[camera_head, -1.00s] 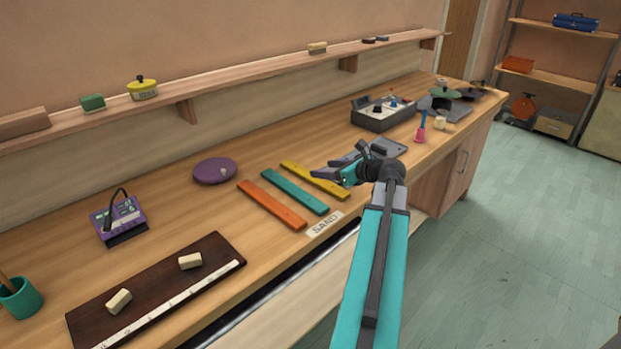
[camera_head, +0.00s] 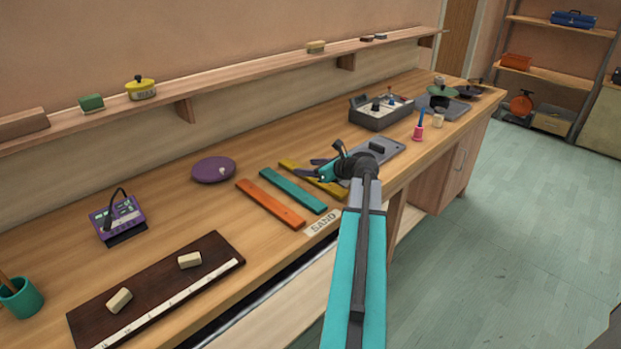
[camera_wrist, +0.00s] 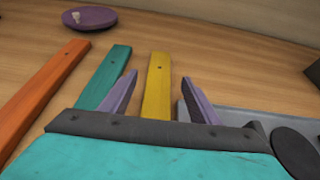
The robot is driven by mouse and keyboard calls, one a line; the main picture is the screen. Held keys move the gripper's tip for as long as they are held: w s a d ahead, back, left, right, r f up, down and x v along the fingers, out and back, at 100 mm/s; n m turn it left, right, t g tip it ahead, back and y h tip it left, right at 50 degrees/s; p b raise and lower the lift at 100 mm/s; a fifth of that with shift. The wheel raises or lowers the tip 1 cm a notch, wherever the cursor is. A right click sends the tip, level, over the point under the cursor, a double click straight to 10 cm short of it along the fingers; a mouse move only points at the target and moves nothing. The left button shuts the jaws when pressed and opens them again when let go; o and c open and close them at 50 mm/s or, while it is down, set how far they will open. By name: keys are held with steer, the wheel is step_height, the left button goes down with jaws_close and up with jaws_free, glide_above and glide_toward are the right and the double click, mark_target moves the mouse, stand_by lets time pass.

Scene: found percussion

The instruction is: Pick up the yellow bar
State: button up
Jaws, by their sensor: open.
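The yellow bar (camera_head: 293,167) lies flat on the wooden bench, the rightmost of three bars. In the wrist view the yellow bar (camera_wrist: 157,85) runs between my gripper's two purple fingers (camera_wrist: 158,82). I see a gap on each side, and its near end is hidden behind the gripper body. The left finger overlaps the teal bar (camera_wrist: 107,75) in that view. I cannot tell the exact height of the fingers above the bench.
The teal bar (camera_head: 293,190) and orange bar (camera_head: 270,204) lie to the left. A grey flat plate (camera_head: 384,148) lies close on the right. A purple disc (camera_head: 213,170) lies farther left. A "SAND" label (camera_head: 322,223) is at the bench's front edge.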

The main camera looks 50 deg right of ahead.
mark_target(294, 166)
steer(key=shift+w+f, duration=0.15)
steer(key=shift+w, duration=0.2)
steer(key=shift+w, duration=0.1)
steer(key=shift+p+x, duration=0.65)
steer(key=shift+x, duration=1.9)
steer(key=c, duration=1.2)
